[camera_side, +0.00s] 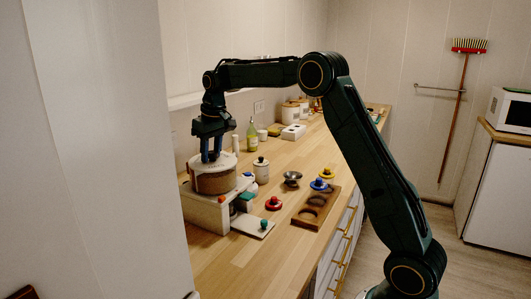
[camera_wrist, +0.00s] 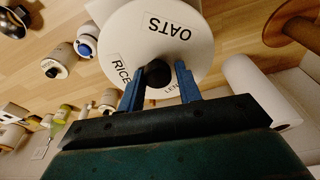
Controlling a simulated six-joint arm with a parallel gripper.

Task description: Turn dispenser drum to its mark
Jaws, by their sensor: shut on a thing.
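The dispenser drum (camera_side: 212,183) is a round clear-sided container with brown contents and a white top, on a pale box-like base (camera_side: 203,215) at the counter's near left. In the wrist view its white top (camera_wrist: 165,28) carries the labels OATS, RICE and a partly hidden one starting "LE". A dark knob (camera_wrist: 157,74) stands on the top. My gripper (camera_side: 211,157) points down over the drum, its blue fingers (camera_wrist: 158,78) on either side of the knob and shut on it. I cannot make out the drum's mark.
A wooden board with round recesses (camera_side: 304,219) lies right of the dispenser. A green bottle (camera_side: 251,136) stands farther back.

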